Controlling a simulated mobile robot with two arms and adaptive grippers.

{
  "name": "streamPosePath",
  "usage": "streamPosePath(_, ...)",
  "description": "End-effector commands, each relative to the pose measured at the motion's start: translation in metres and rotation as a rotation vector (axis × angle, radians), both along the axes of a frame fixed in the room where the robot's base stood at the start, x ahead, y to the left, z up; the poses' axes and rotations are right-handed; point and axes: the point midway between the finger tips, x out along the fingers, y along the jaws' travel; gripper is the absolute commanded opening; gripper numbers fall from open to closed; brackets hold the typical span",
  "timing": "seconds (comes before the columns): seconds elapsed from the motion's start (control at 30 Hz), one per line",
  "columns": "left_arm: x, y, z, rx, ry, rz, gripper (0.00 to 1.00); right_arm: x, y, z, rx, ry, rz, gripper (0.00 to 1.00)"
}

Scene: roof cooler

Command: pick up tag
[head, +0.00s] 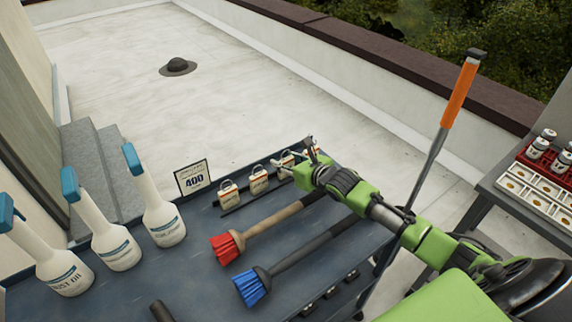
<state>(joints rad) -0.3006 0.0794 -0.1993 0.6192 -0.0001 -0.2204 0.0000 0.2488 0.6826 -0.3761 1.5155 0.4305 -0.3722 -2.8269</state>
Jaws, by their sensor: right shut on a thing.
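Small cream tags with dark loops stand in a row along a dark rail near the far edge of the blue-grey table (190,262). The left tag (229,194) and the middle tag (259,181) show clearly. A further tag (288,162) is beside my right gripper, partly covered by it. My right gripper (308,152) comes in from the right, at the right end of the row. It is shut on a tag, which is mostly hidden by the fingers. I cannot tell whether that tag is lifted. My left gripper is not in view.
A red brush (228,247) and a blue brush (252,288) lie on the table below my right arm. An orange-handled tool (458,95) rises behind my arm. A side table (480,205) stands right.

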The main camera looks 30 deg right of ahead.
Motion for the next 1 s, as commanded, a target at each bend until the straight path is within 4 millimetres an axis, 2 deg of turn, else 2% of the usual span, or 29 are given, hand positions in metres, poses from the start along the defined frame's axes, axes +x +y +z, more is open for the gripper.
streamPosePath(0.17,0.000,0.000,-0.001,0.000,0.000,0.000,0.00,0.000,-0.001,0.027,-0.005,-0.005,0.001,0.16)
streamPosePath(0.27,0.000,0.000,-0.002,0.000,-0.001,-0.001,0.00,-0.013,0.001,0.038,-0.005,-0.002,0.002,0.16)
streamPosePath(0.53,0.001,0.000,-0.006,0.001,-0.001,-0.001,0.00,-0.051,0.006,0.083,-0.007,-0.002,0.003,0.16)
streamPosePath(0.8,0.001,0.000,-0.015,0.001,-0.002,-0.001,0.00,-0.102,0.013,0.103,-0.008,0.003,0.003,0.16)
streamPosePath(1.0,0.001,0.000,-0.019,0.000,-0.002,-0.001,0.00,-0.126,0.015,0.115,-0.004,0.003,0.000,0.16)
